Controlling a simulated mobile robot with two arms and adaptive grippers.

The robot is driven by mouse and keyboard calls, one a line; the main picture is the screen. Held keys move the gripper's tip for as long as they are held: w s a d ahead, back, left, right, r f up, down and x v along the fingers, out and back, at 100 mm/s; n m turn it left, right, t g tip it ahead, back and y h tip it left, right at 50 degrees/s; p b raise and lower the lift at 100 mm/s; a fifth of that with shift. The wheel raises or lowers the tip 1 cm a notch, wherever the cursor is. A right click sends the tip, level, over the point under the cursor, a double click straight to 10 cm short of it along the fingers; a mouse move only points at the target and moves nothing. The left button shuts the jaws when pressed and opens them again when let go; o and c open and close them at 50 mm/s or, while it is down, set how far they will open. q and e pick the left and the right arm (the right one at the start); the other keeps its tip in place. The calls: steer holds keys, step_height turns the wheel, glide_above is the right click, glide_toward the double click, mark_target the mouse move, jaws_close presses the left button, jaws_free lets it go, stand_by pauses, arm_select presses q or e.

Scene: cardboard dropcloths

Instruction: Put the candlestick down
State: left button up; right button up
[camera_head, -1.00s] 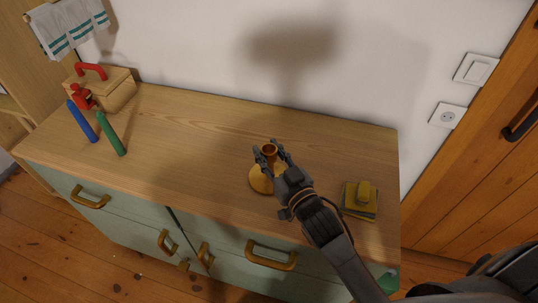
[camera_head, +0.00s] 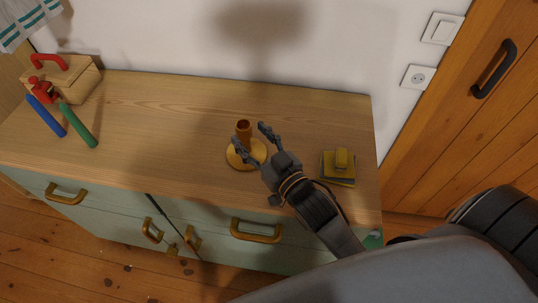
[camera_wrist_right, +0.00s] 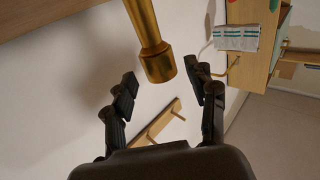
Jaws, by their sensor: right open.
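The brass-coloured candlestick (camera_head: 242,160) stands upright on the wooden cabinet top (camera_head: 180,120), with its round base flat on the wood. In the right wrist view the candlestick (camera_wrist_right: 150,40) shows ahead of and between the spread fingers, apart from them. My right gripper (camera_head: 252,139) is open, its fingers spread close beside the candlestick's stem, on its near right side. The right gripper also shows in the right wrist view (camera_wrist_right: 163,92), with nothing between its fingertips. My left gripper is in neither view.
A wooden box with a red handle (camera_head: 75,80) stands at the left, near a red object (camera_head: 40,92). A blue candle (camera_head: 46,116) and a green candle (camera_head: 78,126) lie nearby. A yellow object (camera_head: 342,160) rests on stacked pieces at the right. The middle is clear.

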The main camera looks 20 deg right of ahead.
steer(key=s+d+b, duration=0.1)
steer(key=s, duration=0.7)
steer(key=shift+d, duration=0.25)
